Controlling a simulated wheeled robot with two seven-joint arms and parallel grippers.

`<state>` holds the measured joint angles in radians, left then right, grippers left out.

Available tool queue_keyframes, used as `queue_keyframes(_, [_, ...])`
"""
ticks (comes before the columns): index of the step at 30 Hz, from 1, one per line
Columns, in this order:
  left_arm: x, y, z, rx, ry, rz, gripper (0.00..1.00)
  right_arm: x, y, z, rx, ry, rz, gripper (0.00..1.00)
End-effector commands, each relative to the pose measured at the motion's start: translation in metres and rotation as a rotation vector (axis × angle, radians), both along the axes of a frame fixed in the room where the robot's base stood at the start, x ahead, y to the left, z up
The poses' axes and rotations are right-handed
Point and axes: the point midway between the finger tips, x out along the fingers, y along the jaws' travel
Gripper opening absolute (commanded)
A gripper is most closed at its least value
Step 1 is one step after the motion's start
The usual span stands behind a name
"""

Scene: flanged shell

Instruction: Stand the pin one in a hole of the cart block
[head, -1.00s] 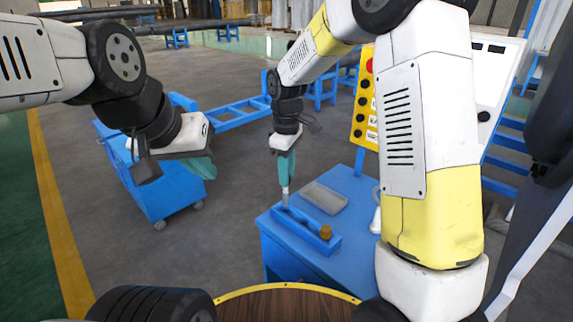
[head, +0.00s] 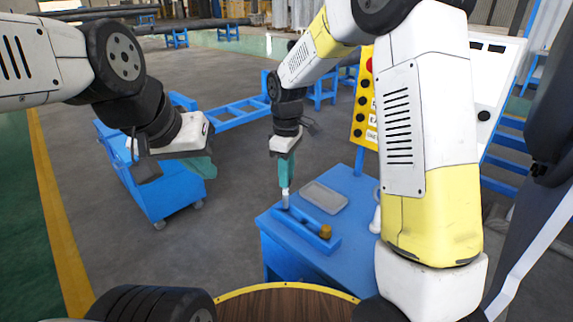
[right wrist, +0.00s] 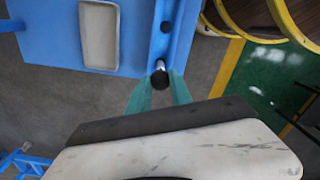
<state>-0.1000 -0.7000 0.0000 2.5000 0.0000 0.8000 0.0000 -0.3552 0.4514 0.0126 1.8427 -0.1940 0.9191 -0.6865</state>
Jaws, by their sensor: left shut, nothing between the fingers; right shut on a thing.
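My right gripper (head: 285,187) is shut on the pin (head: 285,199), a short pale metal piece pointing down at the block's far left end. In the right wrist view the pin (right wrist: 160,76) shows dark with a shiny end between the teal fingers, at the end of the blue block (right wrist: 178,35). A dark round hole (right wrist: 165,27) lies farther along. I cannot tell whether the pin's tip is inside a hole. My left gripper (head: 203,172) is shut and empty, away at the left.
A grey tray (head: 324,198) lies on the blue cart top (head: 355,190) beside the block. A yellow control panel (head: 363,115) stands behind it. Another blue cart (head: 165,190) stands at the left below my left gripper. Open grey floor lies between the carts.

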Motion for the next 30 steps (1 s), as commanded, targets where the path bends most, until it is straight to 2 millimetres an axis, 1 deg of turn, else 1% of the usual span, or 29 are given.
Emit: queue_keyframes(30, [0.000, 0.000, 0.000, 0.000, 0.000, 0.000, 0.00, 0.000, 0.000, -0.026, 0.000, 0.000, 0.000, 0.00])
